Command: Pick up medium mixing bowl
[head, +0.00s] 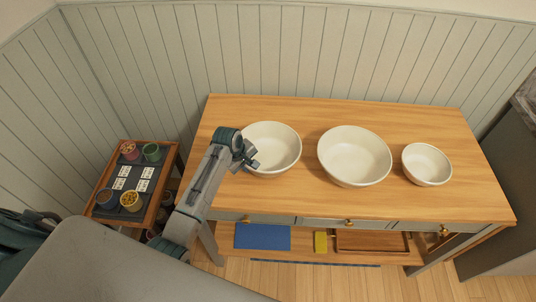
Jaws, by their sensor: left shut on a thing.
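Three cream bowls stand in a row on the wooden table. The medium mixing bowl (276,148) is at the left, the largest bowl (354,156) is in the middle, and the smallest bowl (427,164) is at the right. My left gripper (250,161) is at the left rim of the medium bowl and shut on it. The gripper hides a small part of that rim. The bowl looks upright; I cannot tell whether it touches the table. My right gripper is not in view.
The wooden table (410,118) has free room behind the bowls and along its front. Its lower shelf holds a blue item (262,237), a yellow item (320,241) and a brown tray (371,242). A small side table (169,158) with several cups and cards stands at the left.

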